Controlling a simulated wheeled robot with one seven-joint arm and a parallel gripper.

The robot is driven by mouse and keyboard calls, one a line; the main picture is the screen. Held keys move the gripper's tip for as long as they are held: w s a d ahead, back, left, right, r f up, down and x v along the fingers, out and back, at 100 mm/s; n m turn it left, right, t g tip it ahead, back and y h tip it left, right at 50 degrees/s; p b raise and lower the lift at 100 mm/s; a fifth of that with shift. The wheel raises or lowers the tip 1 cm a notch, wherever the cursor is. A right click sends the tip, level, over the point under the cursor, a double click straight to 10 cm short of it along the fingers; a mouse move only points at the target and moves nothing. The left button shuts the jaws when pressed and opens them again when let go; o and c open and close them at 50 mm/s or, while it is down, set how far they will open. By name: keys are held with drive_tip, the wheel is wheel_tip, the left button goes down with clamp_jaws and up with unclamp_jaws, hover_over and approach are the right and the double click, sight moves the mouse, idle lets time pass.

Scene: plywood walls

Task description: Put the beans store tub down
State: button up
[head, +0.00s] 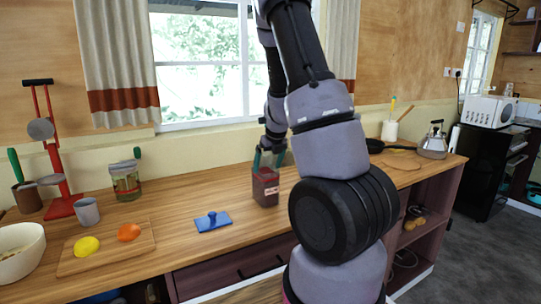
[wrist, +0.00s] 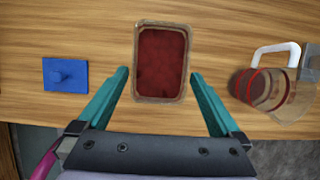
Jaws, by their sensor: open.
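The beans store tub (head: 265,188) is a dark red box-shaped tub with a pale label on its front. It stands upright on the wooden counter (head: 170,255) near the middle. In the wrist view the tub (wrist: 160,62) is seen from above, its pale rim around a dark red inside. My gripper (head: 268,158) is just above the tub in the head view. In the wrist view my gripper (wrist: 160,74) is open, with one teal finger on each side of the tub and small gaps showing. My arm hides part of the counter.
A blue block with a knob (head: 213,221) lies left of the tub. A clear jug with a white handle (wrist: 275,85) is close on the right in the wrist view. A board (head: 108,247) with yellow and orange items, a jar (head: 126,181) and a grey cup (head: 87,212) stand further left.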

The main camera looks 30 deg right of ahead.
drive_tip(key=s+a+r+n+y, duration=0.1)
drive_tip(key=s+a+r+n, duration=0.2)
drive_tip(key=r+n, duration=0.25)
drive_tip(key=s+a+r+n+t+y, duration=0.1)
drive_tip(key=s+a+r+n, duration=0.25)
drive_tip(key=r, duration=0.35)
drive_tip(key=s+a+r+n+y, duration=0.1)
drive_tip(key=s+a+r+n, duration=0.2)
drive_tip(key=r+n, duration=0.25)
drive_tip(key=s+a+r+n, duration=0.3)
drive_tip(key=s+r+n, duration=0.1)
drive_tip(key=s+n, duration=0.3)
drive_tip(key=s+a+r+n+t+h, duration=0.1)
drive_tip(key=s+a+r+n, duration=0.2)
drive_tip(key=s+n, duration=0.5)
drive_tip(key=shift+s+r+n+t, duration=0.15)
drive_tip(key=shift+r+n+t, duration=0.15)
drive_tip(key=shift+r+n, duration=0.6)
